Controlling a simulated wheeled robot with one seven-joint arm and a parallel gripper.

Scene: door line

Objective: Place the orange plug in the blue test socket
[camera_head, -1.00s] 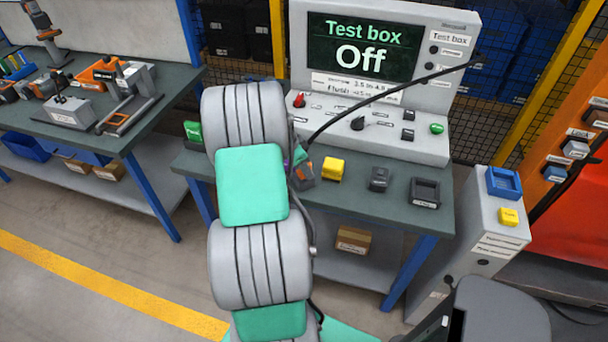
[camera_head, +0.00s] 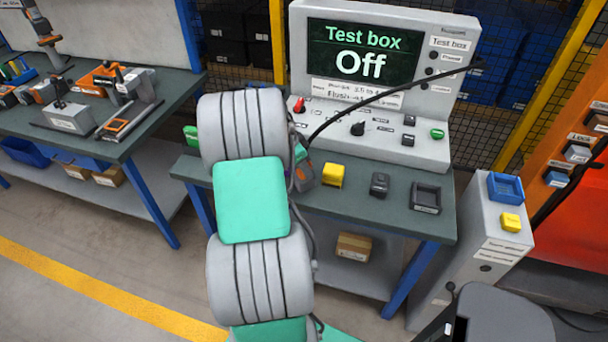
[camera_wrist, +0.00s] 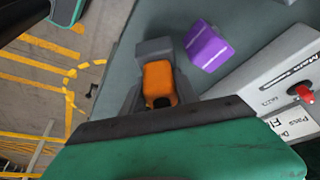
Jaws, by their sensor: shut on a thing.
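The orange plug (camera_wrist: 159,80) is between the grey jaws of my gripper (camera_wrist: 154,76) in the wrist view, with a dark opening or end facing the camera. My gripper is shut on it, above or at the grey-green bench top; I cannot tell whether the plug touches the bench. In the head view my arm hides most of the gripper and the plug. A blue square open-topped holder (camera_head: 505,186) stands on the grey pedestal at the right, well away from my gripper. I cannot tell whether this is the blue test socket.
A purple block (camera_wrist: 208,46) lies close beside my gripper. The test box screen (camera_head: 362,52) reads "Off". A black cable (camera_head: 370,103) arches over the bench. A yellow block (camera_head: 333,175), a dark switch (camera_head: 379,184) and a dark frame (camera_head: 425,197) line the bench.

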